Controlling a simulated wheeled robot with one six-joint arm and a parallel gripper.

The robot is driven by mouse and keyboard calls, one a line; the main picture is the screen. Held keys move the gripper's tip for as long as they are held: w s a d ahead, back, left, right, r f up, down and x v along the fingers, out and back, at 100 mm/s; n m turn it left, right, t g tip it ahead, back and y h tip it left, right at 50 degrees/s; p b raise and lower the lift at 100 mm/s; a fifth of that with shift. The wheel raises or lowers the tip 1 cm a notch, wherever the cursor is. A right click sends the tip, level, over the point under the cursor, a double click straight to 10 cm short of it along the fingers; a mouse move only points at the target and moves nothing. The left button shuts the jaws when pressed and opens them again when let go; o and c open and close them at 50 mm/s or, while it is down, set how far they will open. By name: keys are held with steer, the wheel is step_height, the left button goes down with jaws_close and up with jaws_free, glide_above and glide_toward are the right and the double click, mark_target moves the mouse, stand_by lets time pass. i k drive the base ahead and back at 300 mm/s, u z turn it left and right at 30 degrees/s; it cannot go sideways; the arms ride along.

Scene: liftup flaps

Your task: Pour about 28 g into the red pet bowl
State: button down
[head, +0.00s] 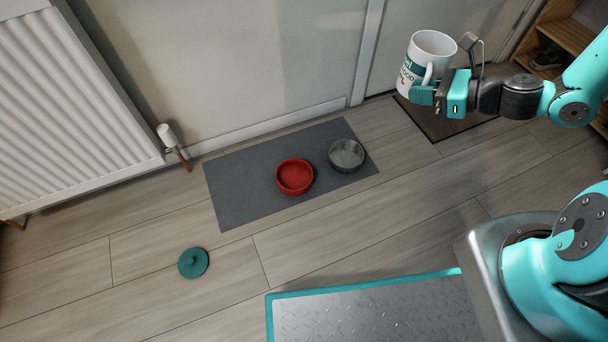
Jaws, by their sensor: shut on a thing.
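The red pet bowl (295,177) stands on a grey mat (236,188) on the floor and looks empty. My gripper (424,94) is shut on a white mug (433,44) with a green band and lettering that reads in part "FOOD". The mug is upright, held in the air to the upper right of the red bowl and well apart from it. Its handle faces the gripper side. What is inside the mug is hidden from this angle.
A grey bowl (347,155) stands right of the red one on the mat. A green lid-like disc (193,262) lies on the floor. A white radiator (70,100) is at left. A dark doormat (445,122) and wooden shelf (569,35) are at right.

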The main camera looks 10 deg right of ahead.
mark_target(294, 177)
steer(key=z, duration=1.7)
steer(key=i, duration=0.85)
steer(key=u, duration=1.8)
